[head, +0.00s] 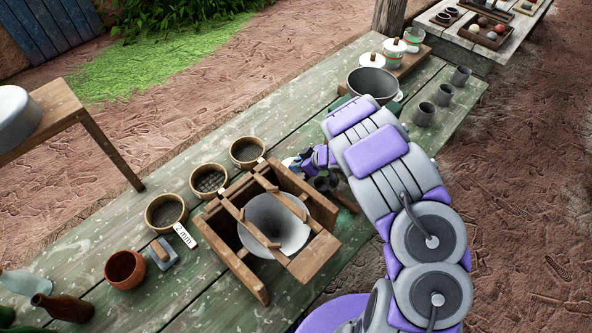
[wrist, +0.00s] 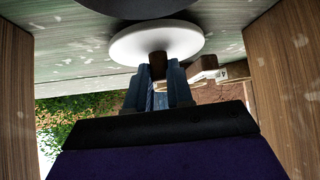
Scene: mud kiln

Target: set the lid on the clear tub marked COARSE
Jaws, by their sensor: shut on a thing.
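My gripper (head: 306,161) is beside the wooden frame with the funnel, over the green table. In the wrist view my gripper (wrist: 158,85) is shut on the dark knob of a round white lid (wrist: 150,44). A pale bit of the lid (head: 289,162) shows in the head view, left of my fingers. At the table's far end, a clear tub (head: 413,37) with a green band looks uncovered. Beside it, another tub (head: 394,54) wears a white lid with a brown knob. A third white lid (head: 372,60) is partly behind the pot. I cannot read COARSE on any tub.
The wooden frame (head: 315,255) holds a grey funnel (head: 273,222) close by my gripper. A grey pot (head: 372,84) and several grey cups (head: 443,95) stand toward the far end. Several round sieves (head: 210,180) line the left.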

